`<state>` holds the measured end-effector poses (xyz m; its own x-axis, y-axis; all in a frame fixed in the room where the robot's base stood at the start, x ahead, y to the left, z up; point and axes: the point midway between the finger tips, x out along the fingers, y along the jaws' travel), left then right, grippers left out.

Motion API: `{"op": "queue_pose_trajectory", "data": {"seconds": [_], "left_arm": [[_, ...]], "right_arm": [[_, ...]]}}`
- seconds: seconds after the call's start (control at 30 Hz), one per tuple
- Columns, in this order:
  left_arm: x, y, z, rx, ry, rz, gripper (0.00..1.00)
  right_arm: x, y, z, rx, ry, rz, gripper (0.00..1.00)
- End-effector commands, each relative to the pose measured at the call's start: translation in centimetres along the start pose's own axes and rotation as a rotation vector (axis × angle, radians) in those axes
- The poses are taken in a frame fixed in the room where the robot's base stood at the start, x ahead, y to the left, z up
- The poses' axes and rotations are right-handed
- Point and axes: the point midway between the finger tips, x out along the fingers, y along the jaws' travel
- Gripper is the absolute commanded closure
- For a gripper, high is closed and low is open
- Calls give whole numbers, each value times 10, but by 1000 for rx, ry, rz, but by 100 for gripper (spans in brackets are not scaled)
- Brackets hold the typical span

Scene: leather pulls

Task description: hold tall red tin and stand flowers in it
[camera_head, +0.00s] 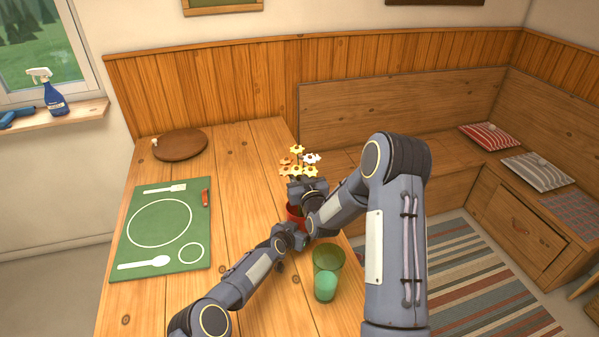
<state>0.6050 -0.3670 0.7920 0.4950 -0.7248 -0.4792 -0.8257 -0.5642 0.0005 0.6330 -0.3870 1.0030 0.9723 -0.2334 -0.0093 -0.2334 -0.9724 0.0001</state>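The red tin (294,213) stands on the wooden table near its right edge, mostly hidden behind my grippers. My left gripper (290,236) is at the tin's near side; its fingertips are hidden. A bunch of yellow, orange and white flowers (298,165) is upright above the tin. My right gripper (304,188) is at the flowers' lower part, just above the tin; its fingers are not clear. The stems are hidden, so I cannot tell whether they are inside the tin.
A green glass (328,262) stands near the table's right edge, close to both my forearms. A green placemat (161,229) with white outlines lies at left, and a round wooden board (180,144) lies at the back. The table (235,185) between them is clear. A bench (440,115) is beyond.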

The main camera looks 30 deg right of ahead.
Motion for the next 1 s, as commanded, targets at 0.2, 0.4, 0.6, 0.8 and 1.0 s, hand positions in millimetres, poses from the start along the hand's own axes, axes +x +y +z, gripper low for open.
{"op": "queue_pose_trajectory", "data": {"seconds": [0.2,0.4,0.6,0.8,1.0], "left_arm": [[0,-1,-1,0,1,-1,29],[0,-1,0,0,1,-1,30],[0,-1,0,0,1,-2,30],[0,-1,0,0,1,-1,30],[0,-1,0,0,1,-2,30]], "right_arm": [[1,0,-2,0,6,0,49],[0,0,-3,0,6,0,49],[-20,0,-2,0,4,0,49],[-52,0,-2,1,4,1,49],[-74,0,-2,0,5,1,49]]}}
